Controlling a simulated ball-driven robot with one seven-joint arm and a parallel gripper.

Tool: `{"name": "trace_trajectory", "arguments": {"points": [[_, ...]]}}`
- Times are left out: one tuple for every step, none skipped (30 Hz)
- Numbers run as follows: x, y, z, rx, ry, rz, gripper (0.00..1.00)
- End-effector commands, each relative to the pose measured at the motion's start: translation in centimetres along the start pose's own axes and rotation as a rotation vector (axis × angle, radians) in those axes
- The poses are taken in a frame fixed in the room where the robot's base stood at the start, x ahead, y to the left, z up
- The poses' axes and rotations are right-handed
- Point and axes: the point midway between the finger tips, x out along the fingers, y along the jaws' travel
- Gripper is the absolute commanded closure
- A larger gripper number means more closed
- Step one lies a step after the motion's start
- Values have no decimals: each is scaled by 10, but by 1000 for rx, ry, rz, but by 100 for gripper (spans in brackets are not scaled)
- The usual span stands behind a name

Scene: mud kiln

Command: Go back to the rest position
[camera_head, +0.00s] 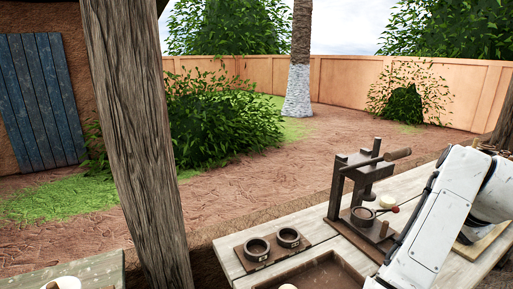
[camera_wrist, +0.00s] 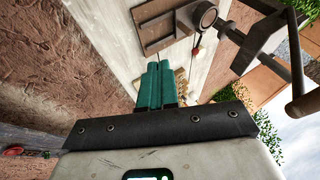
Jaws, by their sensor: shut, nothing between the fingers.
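My gripper (camera_wrist: 160,66) shows in the wrist view as two teal fingers pressed together, with nothing between them. It is in the air over the side of the wooden table (camera_head: 228,258), whose pale planks also show in the wrist view (camera_wrist: 119,38). In the head view my white arm reaches in from the right and the gripper itself is hidden or out of frame.
A wooden press (camera_head: 337,190) with a lever stands on the table beside my arm; it also shows in the wrist view (camera_wrist: 262,40). A small board (camera_head: 272,262) bears two round dark cups. A shallow tray (camera_head: 335,262) lies in front. A wooden post (camera_head: 135,140) rises at left.

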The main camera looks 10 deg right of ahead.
Motion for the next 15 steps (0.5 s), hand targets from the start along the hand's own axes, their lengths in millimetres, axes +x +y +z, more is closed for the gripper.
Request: {"name": "trace_trajectory", "arguments": {"points": [[9, 18, 6, -50, 17, 34, 100], [13, 25, 10, -82, 26, 48, 100], [18, 36, 15, -125, 34, 67, 100], [21, 44, 19, -157, 39, 80, 100], [25, 51, 24, -191, 43, 93, 100], [30, 61, 31, -235, 46, 108, 100], [33, 69, 36, -269, 47, 121, 100], [37, 77, 42, -303, 46, 131, 100], [41, 87, 50, -347, 45, 146, 100], [44, 95, 57, -383, 40, 156, 100], [47, 103, 64, -418, 36, 166, 100], [51, 113, 74, -463, 27, 178, 100], [54, 122, 81, -499, 19, 187, 100], [57, 130, 89, -533, 10, 196, 100], [60, 141, 100, -578, -4, 204, 100]]}}
